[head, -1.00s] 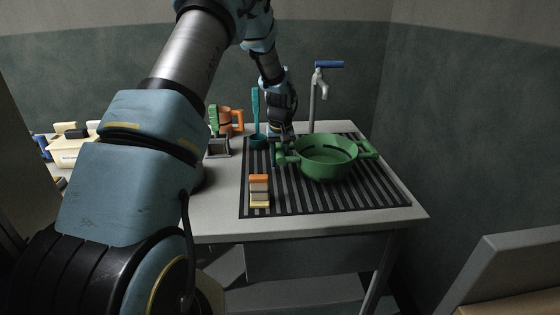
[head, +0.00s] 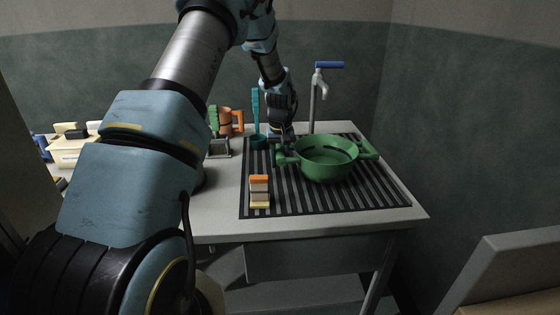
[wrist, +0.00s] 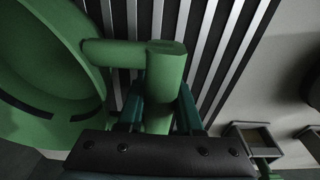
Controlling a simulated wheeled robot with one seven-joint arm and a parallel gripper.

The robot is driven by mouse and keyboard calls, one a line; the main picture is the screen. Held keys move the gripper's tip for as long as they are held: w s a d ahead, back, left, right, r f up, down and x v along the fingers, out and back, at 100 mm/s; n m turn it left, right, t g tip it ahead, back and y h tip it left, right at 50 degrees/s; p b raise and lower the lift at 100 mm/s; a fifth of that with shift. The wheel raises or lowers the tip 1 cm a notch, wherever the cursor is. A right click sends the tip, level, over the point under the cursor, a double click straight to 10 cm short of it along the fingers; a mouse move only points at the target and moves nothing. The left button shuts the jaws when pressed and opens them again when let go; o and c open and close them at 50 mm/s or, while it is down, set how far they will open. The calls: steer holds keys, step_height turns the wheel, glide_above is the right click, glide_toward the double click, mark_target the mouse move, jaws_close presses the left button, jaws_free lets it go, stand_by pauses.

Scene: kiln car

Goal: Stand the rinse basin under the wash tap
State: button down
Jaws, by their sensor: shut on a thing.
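The rinse basin (head: 326,168) is a round green bowl with a handle on each side. It is over the dark slatted rack on the table, in front of the wash tap (head: 319,90), which has a blue lever and a spout. My gripper (head: 282,144) is shut on the basin's left handle. In the wrist view the fingers (wrist: 160,110) close around the green handle post, and part of the basin (wrist: 45,75) shows at left. Whether the basin touches the rack I cannot tell.
A stack of small orange, grey and yellow blocks (head: 259,190) stands on the rack (head: 290,203) at front left. A teal upright item (head: 256,115), an orange-handled mug (head: 230,121) and a grey holder (head: 218,148) stand behind left. The rack's front right is clear.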

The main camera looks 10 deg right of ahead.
mark_target(280, 151)
steer(key=shift+f, duration=0.35)
stand_by(0.3)
steer(key=shift+c, duration=2.4)
jaws_free()
steer(key=shift+f, duration=0.1)
steer(key=shift+r, duration=0.2)
steer(key=shift+s+r+p, duration=0.15)
steer(key=shift+r+p, duration=0.6)
steer(key=shift+r, duration=0.55)
steer(key=shift+s+r+p, duration=0.2)
steer(key=shift+r+p, duration=0.5)
steer(key=shift+r, duration=0.55)
steer(key=shift+s+r+p, duration=0.15)
steer(key=shift+r+p, duration=0.6)
steer(key=shift+r, duration=0.55)
step_height(280, 151, up, 11)
steer(key=s+b, duration=0.1)
steer(key=b, duration=0.2)
steer(key=s+a+f, duration=0.2)
steer(key=s+a, duration=0.9)
steer(key=s+a+f, duration=0.2)
steer(key=s+a, duration=1)
